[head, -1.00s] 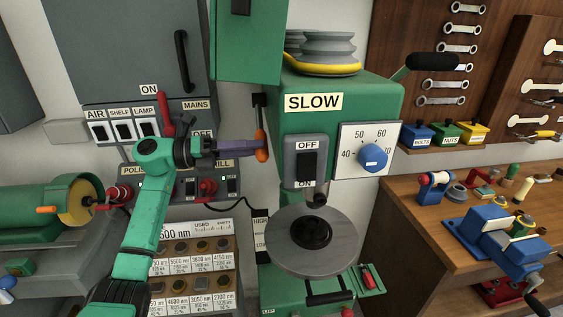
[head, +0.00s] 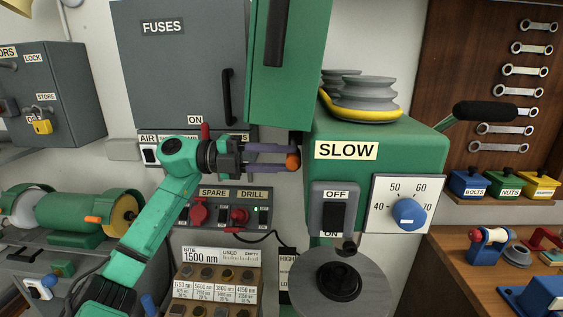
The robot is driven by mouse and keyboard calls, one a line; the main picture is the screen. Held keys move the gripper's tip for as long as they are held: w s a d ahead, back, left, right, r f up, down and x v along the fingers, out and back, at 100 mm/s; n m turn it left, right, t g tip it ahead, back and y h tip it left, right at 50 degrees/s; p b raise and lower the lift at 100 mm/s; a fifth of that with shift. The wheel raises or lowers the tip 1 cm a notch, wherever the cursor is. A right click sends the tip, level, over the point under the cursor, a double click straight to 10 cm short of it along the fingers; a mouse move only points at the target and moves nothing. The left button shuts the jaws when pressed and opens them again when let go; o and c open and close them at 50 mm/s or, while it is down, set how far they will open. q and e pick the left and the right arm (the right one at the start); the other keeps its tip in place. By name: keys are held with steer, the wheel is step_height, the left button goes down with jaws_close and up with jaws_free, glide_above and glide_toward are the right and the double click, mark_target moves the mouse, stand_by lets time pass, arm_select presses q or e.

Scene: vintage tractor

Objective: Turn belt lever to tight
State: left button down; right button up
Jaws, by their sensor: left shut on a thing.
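The drill press head (head: 385,140) is green and carries a SLOW sign (head: 346,150). The belt lever's orange knob (head: 293,162) shows at the left side of this head. My left gripper (head: 270,158) comes in from the left, its purple fingers reaching to the knob and shut on it. The lever's arm and pivot are mostly hidden behind the fingers and the head. No tight marking can be read. Grey stepped pulleys (head: 365,95) with a yellow belt (head: 357,112) sit on top of the head. My right gripper is not in view.
The open green belt cover (head: 289,60) hangs just above my left gripper. A grey fuse cabinet (head: 180,65) stands behind the arm. The OFF/ON switch (head: 334,210) and blue dial (head: 408,213) are on the head's front. A black-gripped handle (head: 485,111) sticks out right.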

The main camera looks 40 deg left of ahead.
arm_select(q)
steer(key=shift+r, duration=0.25)
steer(key=c, duration=0.6)
jaws_free()
steer(key=shift+f, duration=0.1)
steer(key=b+v, duration=0.6)
steer(key=v, duration=0.8)
steer(key=shift+s+a, duration=0.15)
steer(key=shift+a, duration=0.15)
